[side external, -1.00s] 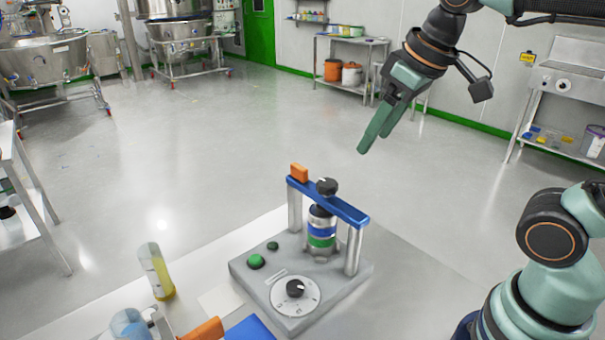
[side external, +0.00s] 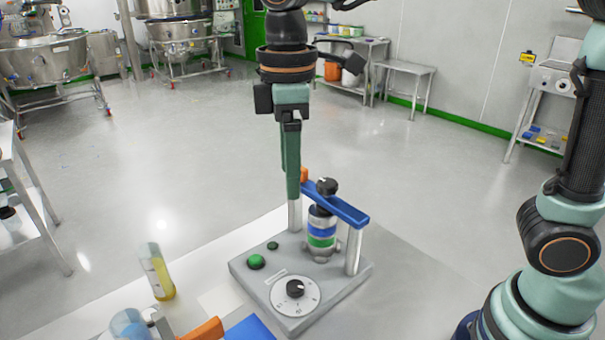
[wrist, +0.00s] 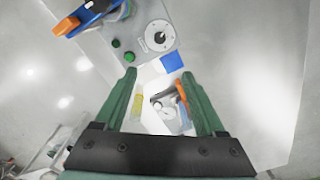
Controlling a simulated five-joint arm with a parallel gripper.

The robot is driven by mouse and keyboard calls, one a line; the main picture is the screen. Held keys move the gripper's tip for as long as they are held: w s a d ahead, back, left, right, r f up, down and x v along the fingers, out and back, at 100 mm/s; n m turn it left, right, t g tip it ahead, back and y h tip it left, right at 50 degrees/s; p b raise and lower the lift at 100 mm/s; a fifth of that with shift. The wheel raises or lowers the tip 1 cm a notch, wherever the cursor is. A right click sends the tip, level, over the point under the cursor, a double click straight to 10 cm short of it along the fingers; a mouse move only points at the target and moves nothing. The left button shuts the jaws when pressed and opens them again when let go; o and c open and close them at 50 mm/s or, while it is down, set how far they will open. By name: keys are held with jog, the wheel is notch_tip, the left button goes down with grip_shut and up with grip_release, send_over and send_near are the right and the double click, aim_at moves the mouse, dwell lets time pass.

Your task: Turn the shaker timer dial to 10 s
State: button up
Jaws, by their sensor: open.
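The shaker (side external: 250,274) is a grey base on the bench, with posts and a blue crossbar (side external: 344,207) over a banded jar (side external: 321,236). Its timer dial (side external: 295,289) is a black knob on a white marked disc at the front of the base. In the wrist view the dial (wrist: 159,36) is at the top, right of centre; its scale is too small to read. My gripper (side external: 291,197) points down in the side view, in front of the crossbar's left end and above the dial's height. In the wrist view my gripper (wrist: 162,82) is open and empty.
Two green buttons (side external: 256,261) sit left of the dial. An orange block is on the crossbar's left end, partly hidden by my gripper. A vial of yellow liquid (side external: 157,272), a blue-topped container (side external: 130,325) and an orange-handled thing (side external: 203,329) are at the front left. The bench right of the shaker is clear.

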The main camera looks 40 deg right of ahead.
aim_at(294, 285)
notch_tip(294, 285, down, 24)
jog(key=shift+d+r, duration=0.1)
dwell(0.6)
grip_shut()
jog(key=shift+m, duration=0.3)
jog(key=m, duration=1.1)
jog(key=shift+w+d, duration=0.1)
dwell(0.4)
